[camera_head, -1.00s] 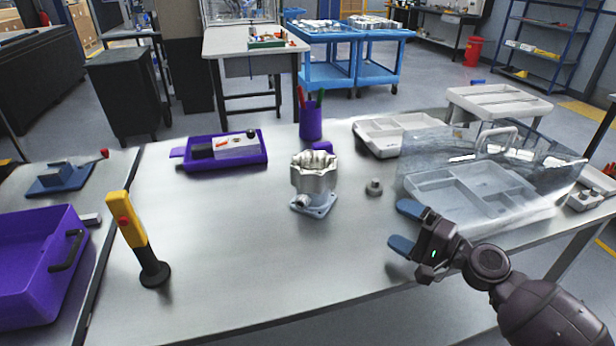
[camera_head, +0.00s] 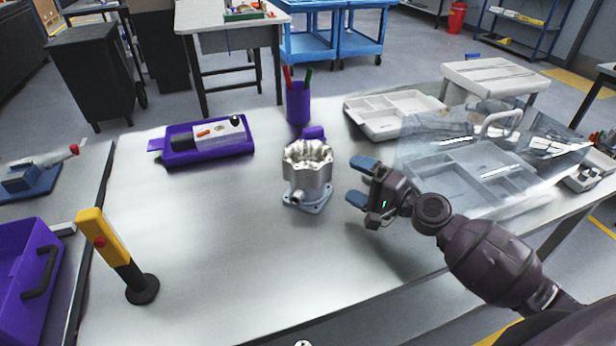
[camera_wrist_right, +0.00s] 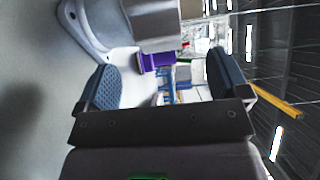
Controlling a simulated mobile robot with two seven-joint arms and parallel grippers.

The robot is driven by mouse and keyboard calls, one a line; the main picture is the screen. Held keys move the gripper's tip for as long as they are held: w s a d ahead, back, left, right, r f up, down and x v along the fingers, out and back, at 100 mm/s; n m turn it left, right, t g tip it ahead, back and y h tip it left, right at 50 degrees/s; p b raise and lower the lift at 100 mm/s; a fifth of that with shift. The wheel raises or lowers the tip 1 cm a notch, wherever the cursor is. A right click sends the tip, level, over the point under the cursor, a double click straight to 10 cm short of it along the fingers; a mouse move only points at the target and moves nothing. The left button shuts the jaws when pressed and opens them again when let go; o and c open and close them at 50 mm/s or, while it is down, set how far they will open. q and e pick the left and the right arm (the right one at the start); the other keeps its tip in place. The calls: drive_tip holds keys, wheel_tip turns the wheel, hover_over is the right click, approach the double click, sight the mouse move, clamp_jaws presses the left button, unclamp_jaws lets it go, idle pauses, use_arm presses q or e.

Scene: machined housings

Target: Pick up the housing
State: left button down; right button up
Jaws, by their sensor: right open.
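The housing (camera_head: 307,172) is a silvery machined part with a scalloped open top, a side port and a square flange base. It stands upright on the grey table in the head view. My right gripper (camera_head: 357,181) is open and empty, just right of the housing and apart from it, its blue-padded fingers pointing left toward it. In the right wrist view, the housing (camera_wrist_right: 152,22) shows at the top, beyond the open fingers (camera_wrist_right: 165,80), and is cut off by the frame edge. My left gripper is not in view.
A purple tray (camera_head: 165,148) with small parts and a purple pen cup (camera_head: 299,104) stand behind the housing. A clear-lidded organiser (camera_head: 440,190) lies to the right. A yellow-and-black upright device (camera_head: 112,245) stands front left. The table's front middle is clear.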

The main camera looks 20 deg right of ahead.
sight(331, 170)
drive_tip(key=shift+p+x, duration=0.45)
drive_tip(key=shift+x, duration=2.2)
drive_tip(key=shift+a+f, duration=0.15)
drive_tip(key=shift+s, duration=0.1)
drive_tip(key=c, duration=1.6)
